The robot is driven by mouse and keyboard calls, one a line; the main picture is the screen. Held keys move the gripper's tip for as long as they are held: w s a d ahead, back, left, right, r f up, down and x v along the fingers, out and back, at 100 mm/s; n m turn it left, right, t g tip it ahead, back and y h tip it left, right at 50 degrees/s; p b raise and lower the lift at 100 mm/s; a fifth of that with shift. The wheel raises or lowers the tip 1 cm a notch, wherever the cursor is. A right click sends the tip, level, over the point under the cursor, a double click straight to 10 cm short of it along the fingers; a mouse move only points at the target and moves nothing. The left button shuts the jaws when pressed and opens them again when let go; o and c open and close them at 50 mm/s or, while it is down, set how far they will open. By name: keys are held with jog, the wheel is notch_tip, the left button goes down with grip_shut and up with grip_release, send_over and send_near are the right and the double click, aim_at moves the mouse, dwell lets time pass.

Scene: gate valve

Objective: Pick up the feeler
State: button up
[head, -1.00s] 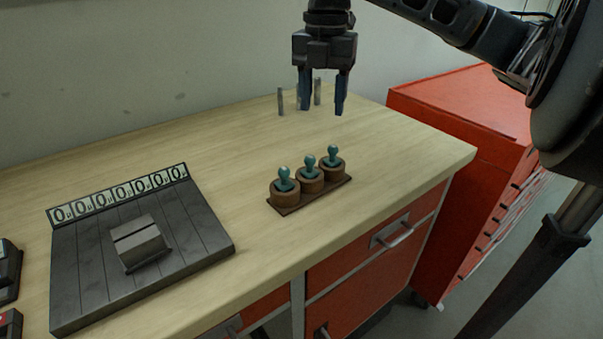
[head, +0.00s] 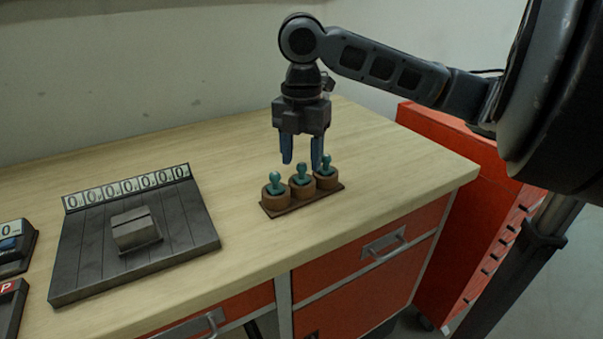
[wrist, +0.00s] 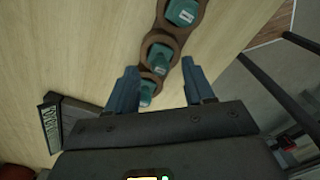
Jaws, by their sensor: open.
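Three teal knob-topped pieces stand upright in round wooden cups on a brown base (head: 335,188): left (head: 275,182), middle (head: 302,174) and right (head: 326,165). I cannot tell which one is the feeler. My gripper (head: 302,165) is open, pointing down just above and behind the row. In the wrist view, my gripper (wrist: 160,75) has its two blue fingers spread, with one teal piece (wrist: 146,92) showing between them. Another teal piece (wrist: 158,57) lies just beyond the fingertips, and a third (wrist: 182,12) is at the top edge. Pale labels show on their tops.
A dark slatted board (head: 185,225) with a row of zero tiles and a grey block (head: 135,228) lies to the left. Dark labelled boxes sit at the far left edge. A red cabinet (head: 460,165) stands right of the bench. The bench between board and row is clear.

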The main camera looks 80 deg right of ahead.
jog(key=shift+f, duration=0.65)
jog(key=shift+c, duration=0.5)
grip_shut()
